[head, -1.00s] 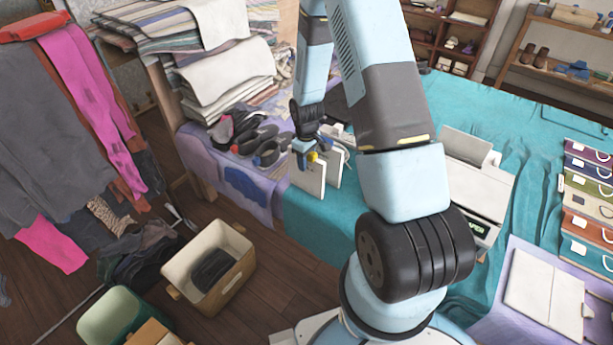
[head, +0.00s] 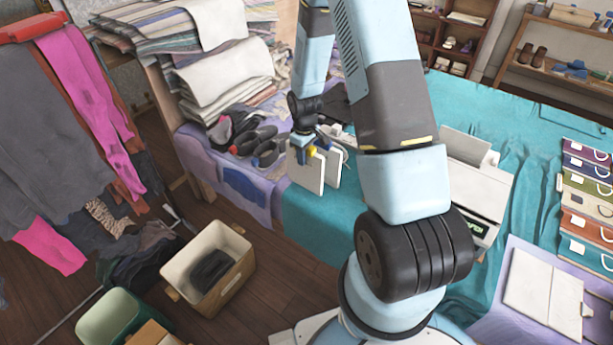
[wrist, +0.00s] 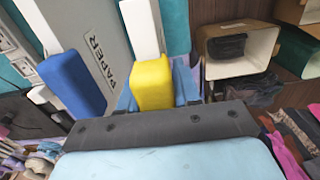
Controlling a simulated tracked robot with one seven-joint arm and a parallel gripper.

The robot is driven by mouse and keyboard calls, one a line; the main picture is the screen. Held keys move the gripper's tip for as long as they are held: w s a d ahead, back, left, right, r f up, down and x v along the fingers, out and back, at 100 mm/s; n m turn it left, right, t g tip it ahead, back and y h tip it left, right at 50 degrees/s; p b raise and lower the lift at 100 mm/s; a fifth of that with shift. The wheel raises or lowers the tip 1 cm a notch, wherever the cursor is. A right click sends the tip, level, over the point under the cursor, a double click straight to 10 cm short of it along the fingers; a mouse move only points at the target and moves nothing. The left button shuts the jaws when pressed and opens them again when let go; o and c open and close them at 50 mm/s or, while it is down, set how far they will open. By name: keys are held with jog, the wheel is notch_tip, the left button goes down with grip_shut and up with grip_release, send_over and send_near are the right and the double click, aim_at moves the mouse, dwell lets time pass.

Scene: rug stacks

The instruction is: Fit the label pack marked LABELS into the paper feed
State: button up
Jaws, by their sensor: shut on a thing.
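My gripper (head: 303,152) is at the front edge of the teal table, at the top of a white upright pack (head: 306,172). In the wrist view a pale grey slab marked PAPER (wrist: 102,62) lies between the blue and yellow fingers, and my gripper (wrist: 112,85) is shut on it. A second white upright pack (head: 334,168) stands just to its right in the head view; its marking cannot be read. I see no LABELS marking. A white printer-like machine (head: 474,192) with a raised back tray (head: 467,148) stands on the table to the right, partly behind my arm.
Dark shoes (head: 256,143) and stacked cloths (head: 222,82) lie left of my gripper. A cream bin (head: 238,240) with a dark thing inside stands on the floor. Coloured cases (head: 588,200) line the right. The teal table (head: 500,115) is clear behind the machine.

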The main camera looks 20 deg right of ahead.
jog(key=shift+r, duration=3.25)
jog(key=shift+w, duration=0.1)
